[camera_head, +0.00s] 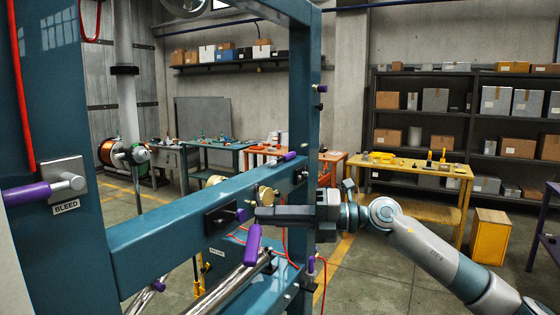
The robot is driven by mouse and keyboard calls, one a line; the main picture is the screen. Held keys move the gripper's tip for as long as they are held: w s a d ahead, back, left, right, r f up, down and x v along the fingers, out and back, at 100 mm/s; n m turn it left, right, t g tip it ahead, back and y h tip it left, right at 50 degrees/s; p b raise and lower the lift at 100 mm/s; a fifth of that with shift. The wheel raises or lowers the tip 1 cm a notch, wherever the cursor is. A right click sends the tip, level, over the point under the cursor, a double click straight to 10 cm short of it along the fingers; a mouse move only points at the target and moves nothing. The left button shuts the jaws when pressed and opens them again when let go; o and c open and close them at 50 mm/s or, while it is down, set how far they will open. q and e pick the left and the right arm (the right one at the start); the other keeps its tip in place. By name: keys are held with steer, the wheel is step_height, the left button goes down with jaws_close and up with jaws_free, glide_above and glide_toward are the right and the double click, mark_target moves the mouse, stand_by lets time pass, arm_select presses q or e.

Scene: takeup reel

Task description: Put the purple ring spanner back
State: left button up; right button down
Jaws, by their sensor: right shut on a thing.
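My right gripper (262,213) reaches in from the right and is shut, its fingertips in front of the teal crossbeam (165,225). A purple grip (252,246) hangs just below the fingertips, slightly tilted; it appears to be the purple ring spanner held in the jaws. Its ring end cannot be made out, as the fingers hide the upper part. My left gripper is not in view.
A purple-handled lever (27,193) marked BLEED juts out at the left. A teal upright (304,100) stands behind my right gripper. Metal rollers (215,285) lie below the beam.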

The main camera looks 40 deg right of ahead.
steer(key=s+a+f, duration=0.2)
steer(key=a+f, duration=0.4)
steer(key=f, duration=0.3)
steer(key=s+a+f+n+g+y+b, duration=0.1)
steer(key=s+a+f, duration=0.2)
steer(key=a+f, duration=0.4)
steer(key=s+a+f+g, duration=0.1)
steer(key=s+a+f, duration=0.2)
steer(key=a+f, duration=0.4)
step_height(320, 180, down, 6)
steer(key=shift+r+n+y+b, duration=0.1)
steer(key=shift+n+y+b, duration=0.2)
steer(key=shift+n+b, duration=0.1)
steer(key=shift+w+d, duration=0.1)
